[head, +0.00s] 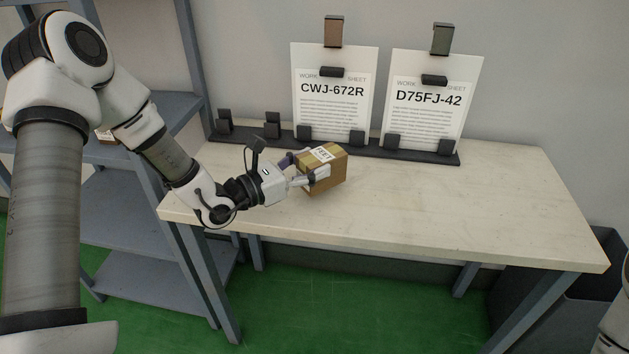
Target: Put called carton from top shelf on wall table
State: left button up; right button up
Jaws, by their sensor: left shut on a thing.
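A small brown carton (327,178) with a white label on top is at the left part of the wall table (440,213). A grey shelf unit (135,270) stands to the left of the table, partly hidden by my left arm. My right gripper is not in view.
A dark rack (420,155) along the table's back edge holds two work sheets, CWJ-672R (333,100) and D75FJ-42 (430,105). The middle and right of the tabletop are clear. A dark bin (585,300) stands on the floor at the right.

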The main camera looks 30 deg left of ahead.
pick_arm(q)
jog(key=f, duration=0.1)
jog(key=w+f, duration=0.1)
jog(key=f, duration=0.1)
jog(key=shift+d+f, duration=0.15)
jog(key=shift+f, duration=0.15)
jog(key=shift+s, duration=0.1)
jog(key=o, duration=1.4)
jog(key=p+v, duration=0.1)
jog(key=v, duration=0.4)
jog(key=p+v, duration=0.2)
jog(key=v, duration=0.4)
jog(key=shift+r, duration=0.2)
jog(key=shift+s+a, duration=0.25)
jog(key=shift+s, duration=0.1)
jog(key=shift+s+f, duration=0.1)
jog(key=shift+f, duration=0.05)
